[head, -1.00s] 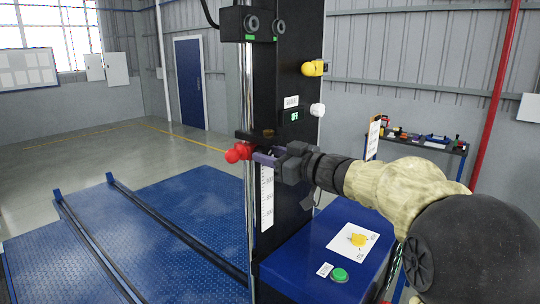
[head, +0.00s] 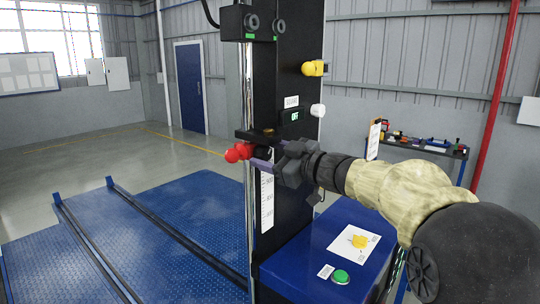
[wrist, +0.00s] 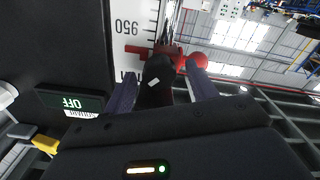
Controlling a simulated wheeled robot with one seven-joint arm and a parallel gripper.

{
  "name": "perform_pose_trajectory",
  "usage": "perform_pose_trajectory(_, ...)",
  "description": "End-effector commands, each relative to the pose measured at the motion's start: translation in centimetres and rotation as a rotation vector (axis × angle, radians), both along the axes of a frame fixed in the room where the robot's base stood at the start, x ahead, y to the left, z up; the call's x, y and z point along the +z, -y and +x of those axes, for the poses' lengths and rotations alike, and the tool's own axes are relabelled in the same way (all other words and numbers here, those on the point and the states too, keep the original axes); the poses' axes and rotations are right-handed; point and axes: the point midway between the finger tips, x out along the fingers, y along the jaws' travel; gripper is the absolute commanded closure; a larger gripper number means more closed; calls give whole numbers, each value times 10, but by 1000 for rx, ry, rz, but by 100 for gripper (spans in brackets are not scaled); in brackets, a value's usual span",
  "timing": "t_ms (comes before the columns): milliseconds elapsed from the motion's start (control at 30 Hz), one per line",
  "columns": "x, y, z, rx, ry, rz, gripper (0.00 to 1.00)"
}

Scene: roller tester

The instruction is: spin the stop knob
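A black knob (wrist: 157,82) with a white mark shows between my fingers in the wrist view, in front of the column's scale (wrist: 135,35). I take it for the stop knob. Red parts, including a round red ball (wrist: 196,61), show just beyond it. In the head view the red balls (head: 238,152) stick out left of the column, below a dark bracket (head: 258,135). My gripper (head: 262,162) is at the column beside them. Its two purple fingers (wrist: 165,92) stand apart on either side of the black knob, with a gap visible at the right finger. Contact cannot be told.
The black column (head: 290,170) carries a display reading OFF (head: 295,116), a white knob (head: 318,110) and a yellow knob (head: 313,68). A blue cabinet (head: 300,258) below has a yellow dial (head: 359,241) and a green button (head: 340,276). Blue floor plates (head: 180,230) lie left.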

Motion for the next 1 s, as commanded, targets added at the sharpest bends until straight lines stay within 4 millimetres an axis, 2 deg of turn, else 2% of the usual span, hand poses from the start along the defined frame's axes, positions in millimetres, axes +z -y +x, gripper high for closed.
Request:
perform_pose_trajectory(167, 0, 1, -1, 0, 0, 0, 43)
perform_pose_trajectory(367, -2, 17, -13, -3, 1, 0, 43)
perform_pose_trajectory(1000, -2, 116, -90, -4, 2, -1, 43)
